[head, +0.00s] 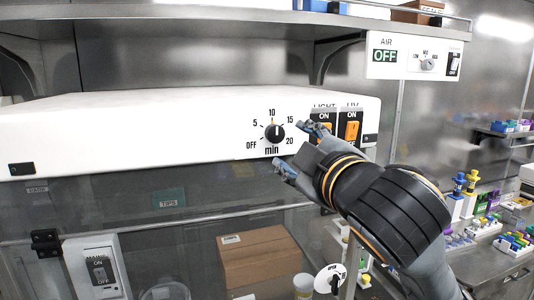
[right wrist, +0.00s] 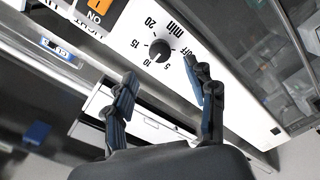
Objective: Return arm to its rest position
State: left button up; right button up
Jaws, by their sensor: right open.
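My right gripper (head: 298,148) is in front of the white control panel (head: 150,130), with its arm coming in from the lower right. Its blue-grey fingers are spread apart with nothing between them. In the right wrist view the open fingers (right wrist: 166,92) point toward the panel, and the black timer knob (right wrist: 160,50) shows beyond them. In the head view the timer knob (head: 274,132) sits just left of the fingertips; I cannot tell whether they touch it. My left gripper is not in view.
Orange light switch (head: 323,131) and UV switch (head: 351,129) are right beside the gripper. An AIR panel (head: 415,58) hangs upper right. A cardboard box (head: 258,258) stands below, behind glass. Colourful racks (head: 515,243) stand on the right-hand bench.

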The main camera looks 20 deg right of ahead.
notch_tip(320, 180, down, 31)
jog(key=s+m+g, duration=0.1)
jog(key=m+g, duration=0.3)
jog(key=g, duration=0.3)
jog(key=s+d+f+m+g, duration=0.3)
jog(key=s+f+m+g, duration=0.35)
jog(key=s+f, duration=1.7)
notch_tip(320, 180, down, 28)
jog(key=s+n+g, duration=0.1)
jog(key=s+g, duration=0.1)
jog(key=s+d+f+g, duration=0.1)
jog(key=s+d+f, duration=0.2)
jog(key=s+f, duration=1.2)
jog(key=shift+s+h, duration=0.3)
jog(key=shift+s, duration=0.3)
jog(key=shift+g, duration=0.25)
